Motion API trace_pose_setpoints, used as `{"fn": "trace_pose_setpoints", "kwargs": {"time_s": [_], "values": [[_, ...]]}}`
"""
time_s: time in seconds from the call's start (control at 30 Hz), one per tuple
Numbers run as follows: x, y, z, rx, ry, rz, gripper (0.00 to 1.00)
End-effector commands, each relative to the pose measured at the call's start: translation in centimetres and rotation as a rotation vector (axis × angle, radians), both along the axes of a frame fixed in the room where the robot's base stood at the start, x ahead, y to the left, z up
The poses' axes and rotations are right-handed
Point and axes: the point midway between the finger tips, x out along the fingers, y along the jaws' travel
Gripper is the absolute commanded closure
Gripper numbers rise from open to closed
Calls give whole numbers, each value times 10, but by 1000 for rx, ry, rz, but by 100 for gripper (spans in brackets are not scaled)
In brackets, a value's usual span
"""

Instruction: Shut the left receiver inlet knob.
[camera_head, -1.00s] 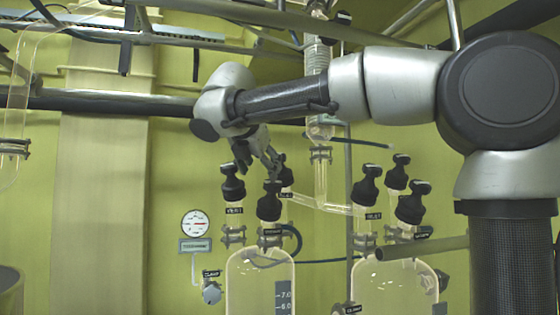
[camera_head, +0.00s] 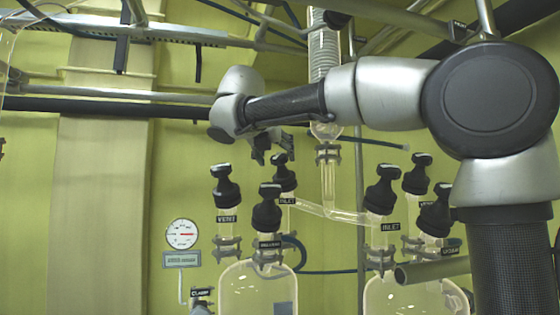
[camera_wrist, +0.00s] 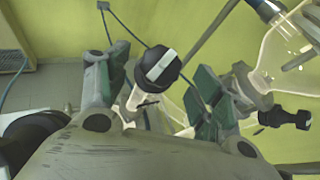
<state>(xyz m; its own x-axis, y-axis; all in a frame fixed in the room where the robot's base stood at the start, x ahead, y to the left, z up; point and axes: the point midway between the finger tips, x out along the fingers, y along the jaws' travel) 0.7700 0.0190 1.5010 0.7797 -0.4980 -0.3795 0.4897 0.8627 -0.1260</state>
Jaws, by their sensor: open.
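The left receiver inlet knob (camera_head: 283,172) is black and stands on a glass neck behind the left vessel's other two knobs, above an "INLET" label (camera_head: 287,201). In the wrist view a black knob with a white bar on top (camera_wrist: 160,66), apparently this one, shows between the spread fingers. Its bar runs diagonally. My gripper (camera_head: 272,150) is open, just above and slightly left of the knob in the head view. In the wrist view my gripper (camera_wrist: 163,85) has green-padded fingers either side of the knob with visible gaps. Whether its depth matches the knob is unclear.
The left vessel's vent knob (camera_head: 222,186) and another knob (camera_head: 267,208) stand close in front. The right vessel's inlet knob (camera_head: 382,188) stands further right. A slanted glass tube (camera_head: 330,213) joins the necks. A glass condenser (camera_head: 326,60) hangs above.

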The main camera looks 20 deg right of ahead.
Motion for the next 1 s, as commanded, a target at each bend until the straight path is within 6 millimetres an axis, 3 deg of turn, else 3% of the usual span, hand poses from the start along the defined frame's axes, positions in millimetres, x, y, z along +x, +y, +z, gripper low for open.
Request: {"fn": "trace_pose_setpoints", "kwargs": {"time_s": [0.23, 0.57, 0.83, 1.0], "values": [[26, -17, -13, 0, 1, -2, 34], [30, -19, -15, 1, 0, 0, 34], [30, -19, -15, 1, 0, 0, 81], [30, -19, -15, 2, -2, -3, 81]]}}
